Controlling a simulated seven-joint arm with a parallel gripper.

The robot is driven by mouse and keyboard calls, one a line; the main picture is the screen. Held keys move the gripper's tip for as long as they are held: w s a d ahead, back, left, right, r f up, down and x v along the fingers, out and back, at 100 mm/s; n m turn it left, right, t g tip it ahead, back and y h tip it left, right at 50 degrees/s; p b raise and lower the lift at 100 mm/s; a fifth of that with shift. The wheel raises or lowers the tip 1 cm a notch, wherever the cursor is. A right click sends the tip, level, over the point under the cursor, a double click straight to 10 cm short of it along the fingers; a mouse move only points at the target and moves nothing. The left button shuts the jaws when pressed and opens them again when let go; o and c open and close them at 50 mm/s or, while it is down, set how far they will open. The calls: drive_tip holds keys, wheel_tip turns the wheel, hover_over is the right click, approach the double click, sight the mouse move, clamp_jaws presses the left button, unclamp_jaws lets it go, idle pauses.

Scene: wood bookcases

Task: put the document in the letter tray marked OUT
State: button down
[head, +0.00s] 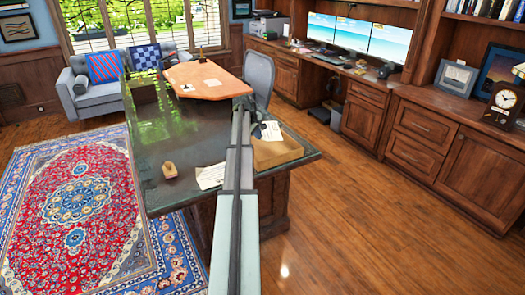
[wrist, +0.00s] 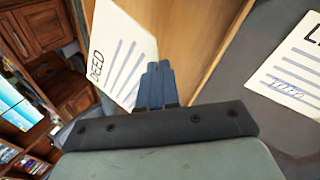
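A white sheet marked DEED (wrist: 118,58) slants upward in the wrist view, in front of part of the wooden letter tray (wrist: 190,30). My gripper (wrist: 155,82) has its fingers close together at the sheet's edge and looks shut on it; the exact contact is partly hidden. In the head view the sheet (head: 271,131) shows over the far left corner of the tray (head: 280,153), at the near right end of the dark desk. No OUT mark is readable on the tray.
A second lined sheet (wrist: 297,70) lies flat on the desk beside the tray; the head view shows it too (head: 210,177). A small wooden stamp (head: 170,170) stands left of it. A grey chair (head: 259,72) is behind the desk. Open floor lies to the right.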

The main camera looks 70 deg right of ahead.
drive_tip(key=shift+f, duration=4.7)
drive_tip(key=shift+f, duration=0.15)
drive_tip(key=c, duration=1.4)
unclamp_jaws()
drive_tip(key=v, duration=1.2)
